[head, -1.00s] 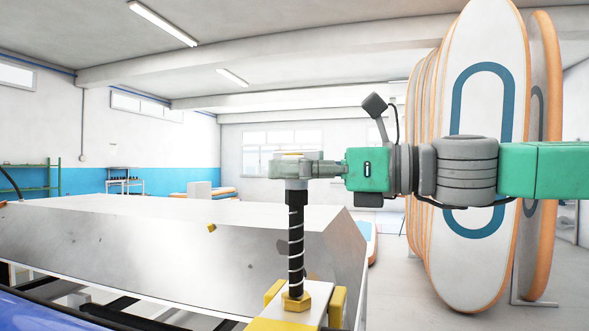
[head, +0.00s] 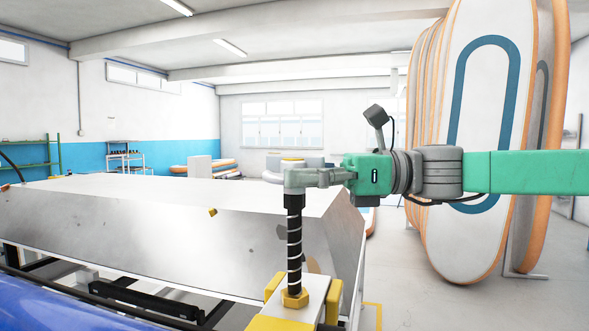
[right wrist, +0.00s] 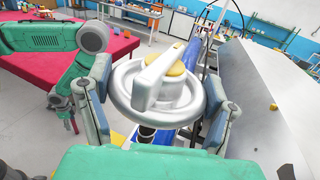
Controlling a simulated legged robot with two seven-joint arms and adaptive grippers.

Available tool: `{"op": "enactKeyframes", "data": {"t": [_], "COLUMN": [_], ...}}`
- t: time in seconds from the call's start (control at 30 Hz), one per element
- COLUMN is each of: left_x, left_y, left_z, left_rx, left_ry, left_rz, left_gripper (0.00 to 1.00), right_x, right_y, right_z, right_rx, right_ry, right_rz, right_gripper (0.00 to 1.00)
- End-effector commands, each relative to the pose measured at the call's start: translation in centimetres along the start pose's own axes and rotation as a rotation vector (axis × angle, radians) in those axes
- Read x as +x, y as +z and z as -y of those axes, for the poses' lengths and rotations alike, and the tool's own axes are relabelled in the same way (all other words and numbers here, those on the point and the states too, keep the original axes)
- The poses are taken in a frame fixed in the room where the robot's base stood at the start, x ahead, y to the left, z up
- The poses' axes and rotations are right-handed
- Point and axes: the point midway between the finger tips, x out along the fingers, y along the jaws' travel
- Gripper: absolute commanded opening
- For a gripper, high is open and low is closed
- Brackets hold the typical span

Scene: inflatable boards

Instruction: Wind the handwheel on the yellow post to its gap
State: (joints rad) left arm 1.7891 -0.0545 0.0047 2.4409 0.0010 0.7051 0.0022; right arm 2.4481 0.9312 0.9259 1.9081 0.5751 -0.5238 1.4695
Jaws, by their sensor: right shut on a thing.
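The handwheel (right wrist: 185,98) is a pale grey ring with a yellow hub and a raised bar across its top. It sits on a black threaded screw (head: 294,240) that rises upright from the yellow post (head: 285,322). My right gripper (head: 318,178) is shut on the handwheel. In the right wrist view its fingers (right wrist: 157,108) lie on opposite sides of the rim. The gripper partly hides the wheel in the head view. My left gripper (right wrist: 72,122) hangs at the left of the right wrist view, too small to read. I cannot make out the gap.
A long grey metal block (head: 150,225) stands behind and left of the post. A blue rounded surface (head: 50,305) is at the lower left. Tall paddleboards (head: 480,150) stand at the right. A red-topped table (right wrist: 80,60) shows in the right wrist view.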

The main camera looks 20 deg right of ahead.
Motion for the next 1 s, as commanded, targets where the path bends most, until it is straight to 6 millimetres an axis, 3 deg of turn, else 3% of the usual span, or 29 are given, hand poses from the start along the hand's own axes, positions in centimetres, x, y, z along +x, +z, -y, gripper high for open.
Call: {"op": "enactKeyframes", "data": {"t": [0.03,0.07,0.1,0.13,0.4,0.53,1.0], "left_x": [0.0,0.0,0.0,0.0,0.0,-0.1,-0.1], "left_y": [0.0,0.0,0.0,0.0,0.1,0.2,0.2], "left_z": [0.0,0.0,0.0,0.0,0.0,0.0,0.0], "left_rx": [0.0,0.0,0.0,0.0,0.0,0.0,0.0], "left_ry": [0.0,0.0,0.0,0.0,0.0,0.0,0.0], "left_rz": [0.0,0.0,0.0,0.0,-0.002,-0.002,-0.003], "left_gripper": [0.55,0.55,0.55,0.55,0.55,0.55,0.55], "right_x": [-0.1,-0.1,-0.1,-0.1,-0.1,-1.1,-10.3], "right_y": [0.2,0.2,0.2,0.2,0.1,0.2,0.0], "right_z": [0.2,0.2,0.2,0.2,0.0,0.1,0.3], "right_rx": [-0.001,-0.001,-0.001,-0.001,-0.001,-0.002,-0.001], "right_ry": [-0.006,-0.006,-0.006,-0.006,-0.004,-0.005,-0.006], "right_rz": [0.003,0.003,0.003,0.003,0.001,0.002,0.005], "right_gripper": [0.47,0.79,0.93,0.96,0.96,0.96,0.96]}}
